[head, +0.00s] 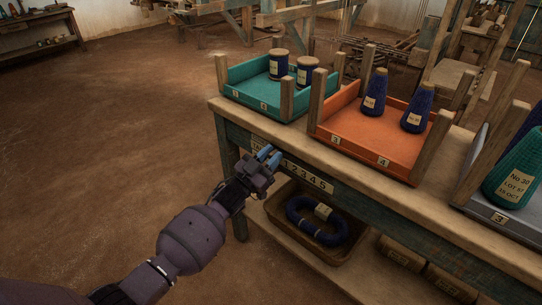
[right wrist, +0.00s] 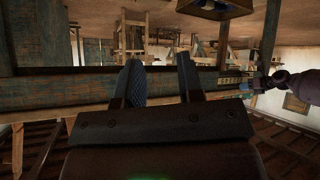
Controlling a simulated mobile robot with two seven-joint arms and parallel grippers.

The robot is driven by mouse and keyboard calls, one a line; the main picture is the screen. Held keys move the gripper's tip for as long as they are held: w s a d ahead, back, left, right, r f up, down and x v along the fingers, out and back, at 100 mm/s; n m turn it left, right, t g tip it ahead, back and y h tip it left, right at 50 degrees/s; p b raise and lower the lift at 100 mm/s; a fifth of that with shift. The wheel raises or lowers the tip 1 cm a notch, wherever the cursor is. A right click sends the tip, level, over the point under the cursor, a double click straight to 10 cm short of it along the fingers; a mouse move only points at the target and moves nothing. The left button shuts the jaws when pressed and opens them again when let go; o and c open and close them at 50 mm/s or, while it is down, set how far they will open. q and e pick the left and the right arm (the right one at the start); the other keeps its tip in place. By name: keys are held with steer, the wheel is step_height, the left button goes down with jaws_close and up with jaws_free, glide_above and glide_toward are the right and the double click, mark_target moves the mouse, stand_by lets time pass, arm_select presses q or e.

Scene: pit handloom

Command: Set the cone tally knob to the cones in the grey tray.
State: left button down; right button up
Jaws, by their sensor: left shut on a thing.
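My left gripper (head: 268,155) is at the front edge of the bench, shut on the cone tally knob, which its fingers hide. A number strip (head: 308,178) reading 1 to 5 runs along the edge to its right. The grey tray (head: 497,218) is at the right edge of the head view, partly cut off. In it stand a green cone (head: 514,178) labelled No 30 and a dark blue cone partly behind it; whether more stand there I cannot see. My right gripper (right wrist: 160,82) is open and empty in the right wrist view.
A teal tray (head: 242,98) with two blue spools and an orange tray (head: 365,145) with two blue cones stand on the bench. A basket with a dark blue yarn hank (head: 318,220) sits on the shelf below. The floor at left is clear.

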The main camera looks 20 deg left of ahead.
mark_target(291, 153)
arm_select(q)
steer(key=shift+s+d, duration=0.1)
steer(key=shift+d, duration=0.2)
steer(key=d, duration=0.1)
steer(key=s+d+p, duration=0.1)
steer(key=d, duration=0.1)
steer(key=shift+s+d+r, duration=0.1)
steer(key=shift+d+r, duration=0.1)
steer(key=d, duration=0.1)
steer(key=s+d, duration=0.1)
steer(key=d, duration=0.2)
steer(key=shift+s+f, duration=0.15)
steer(key=shift+s, duration=0.1)
steer(key=shift+s+d+f, duration=0.1)
steer(key=shift+d, duration=0.15)
arm_select(e)
steer(key=shift+s+d+m, duration=0.2)
steer(key=shift+s+m, duration=0.1)
steer(key=shift+s, duration=0.1)
steer(key=shift+w, duration=0.1)
arm_select(q)
steer(key=c, duration=1)
jaws_free()
steer(key=shift+c, duration=0.2)
arm_select(e)
steer(key=shift+w+r, duration=0.1)
steer(key=shift+r, duration=0.05)
arm_select(q)
steer(key=shift+s+a+p, duration=0.1)
steer(key=shift+p, duration=0.2)
